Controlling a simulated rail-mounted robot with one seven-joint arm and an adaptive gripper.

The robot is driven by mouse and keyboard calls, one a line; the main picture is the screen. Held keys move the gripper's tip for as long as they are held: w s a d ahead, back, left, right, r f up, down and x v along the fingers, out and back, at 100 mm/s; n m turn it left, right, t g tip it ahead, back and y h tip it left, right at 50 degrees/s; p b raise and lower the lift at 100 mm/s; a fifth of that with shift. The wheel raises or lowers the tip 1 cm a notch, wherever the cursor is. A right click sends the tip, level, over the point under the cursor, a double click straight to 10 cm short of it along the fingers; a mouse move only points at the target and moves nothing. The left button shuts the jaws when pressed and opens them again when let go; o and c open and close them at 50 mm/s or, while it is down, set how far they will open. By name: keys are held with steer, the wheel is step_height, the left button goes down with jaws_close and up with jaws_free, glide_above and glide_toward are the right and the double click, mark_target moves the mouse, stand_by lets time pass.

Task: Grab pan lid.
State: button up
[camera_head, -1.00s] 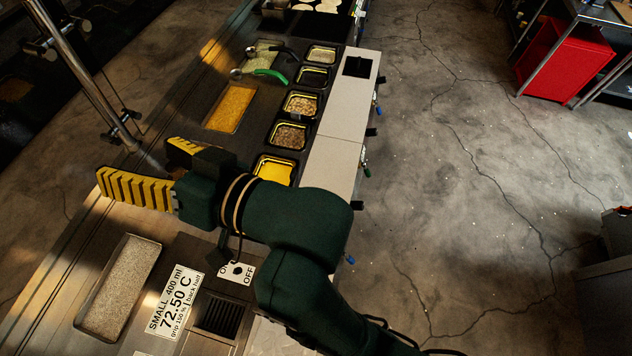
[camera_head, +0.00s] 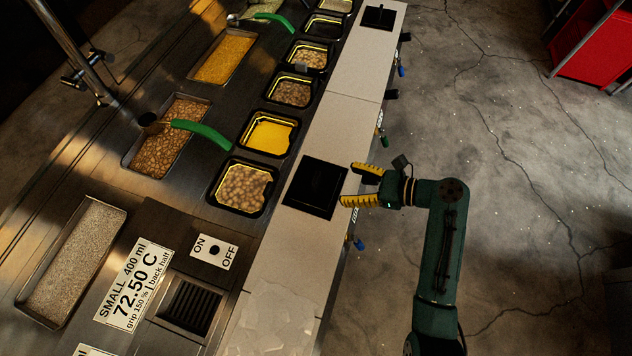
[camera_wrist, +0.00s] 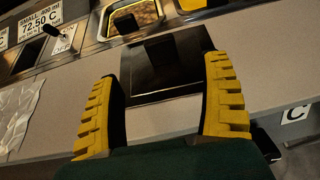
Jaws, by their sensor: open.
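A black square pan lid (camera_head: 315,188) lies flat on the pale counter strip, beside the tray of round brown food. In the wrist view, the lid (camera_wrist: 150,84) lies ahead, with a dark raised handle (camera_wrist: 160,45) near its middle. My gripper (camera_head: 348,184) is open and empty, with its yellow ridged fingers pointing left at the lid's right edge. In the wrist view the two fingers (camera_wrist: 163,72) frame the lid on its left and right. I cannot tell whether the fingertips touch it.
A second black lid (camera_head: 379,17) lies farther up the counter strip (camera_head: 345,125). Several food trays, such as the yellow one (camera_head: 269,135), line the counter's left. A green-handled ladle (camera_head: 203,133) rests over the bean tray. Valves stick out along the counter's right edge. Open floor lies to the right.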

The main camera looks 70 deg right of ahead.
mark_target(319, 180)
steer(key=b+x, duration=0.2)
steer(key=x, duration=0.8)
steer(key=shift+f, duration=0.1)
steer(key=c, duration=1.3)
